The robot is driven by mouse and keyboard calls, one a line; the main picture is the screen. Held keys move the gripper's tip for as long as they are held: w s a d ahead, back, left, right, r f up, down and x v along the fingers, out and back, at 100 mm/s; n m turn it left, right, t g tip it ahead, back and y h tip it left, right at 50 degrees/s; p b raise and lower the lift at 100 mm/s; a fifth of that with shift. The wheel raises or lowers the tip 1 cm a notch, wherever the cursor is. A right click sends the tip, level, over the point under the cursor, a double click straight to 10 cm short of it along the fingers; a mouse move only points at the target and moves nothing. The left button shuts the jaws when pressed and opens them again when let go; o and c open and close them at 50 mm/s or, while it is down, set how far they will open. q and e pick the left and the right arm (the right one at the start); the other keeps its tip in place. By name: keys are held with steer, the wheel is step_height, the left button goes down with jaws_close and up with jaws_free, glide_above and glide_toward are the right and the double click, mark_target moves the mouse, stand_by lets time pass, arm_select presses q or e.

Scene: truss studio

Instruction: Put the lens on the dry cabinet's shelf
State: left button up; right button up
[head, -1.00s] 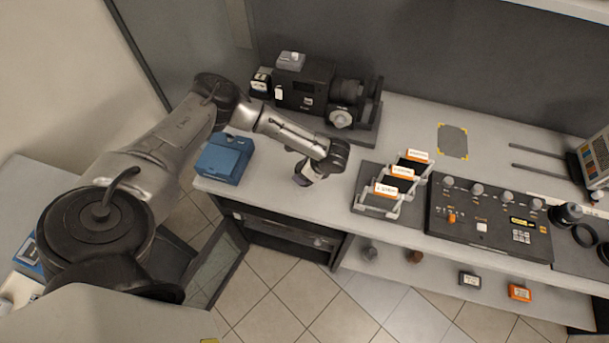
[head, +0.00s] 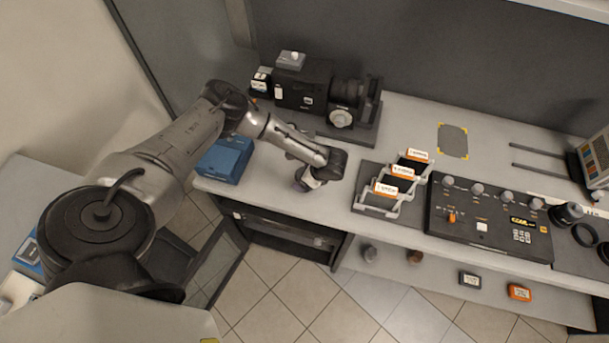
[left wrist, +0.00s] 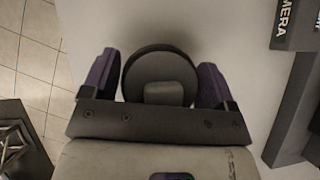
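The lens (left wrist: 160,62) shows in the left wrist view as a dark round disc between the two purple fingers of my left gripper (left wrist: 160,80). The fingers lie close along both its sides; whether they press on it is not clear. In the head view my left gripper (head: 306,180) points down near the bench's front edge, and it and my wrist mostly hide the lens. The dry cabinet (head: 285,235) is under the bench's left end. Its glass door (head: 217,265) stands open, and a dark shelf shows inside. My right gripper is not in view.
A blue box (head: 225,160) sits on the bench's left corner. A large black camera (head: 315,90) stands behind my gripper. A rack with orange-labelled cards (head: 390,190) and a control panel (head: 490,220) are to the right. Tiled floor (head: 280,300) in front is clear.

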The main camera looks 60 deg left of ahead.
arm_select(q)
steer(key=shift+o, duration=0.9)
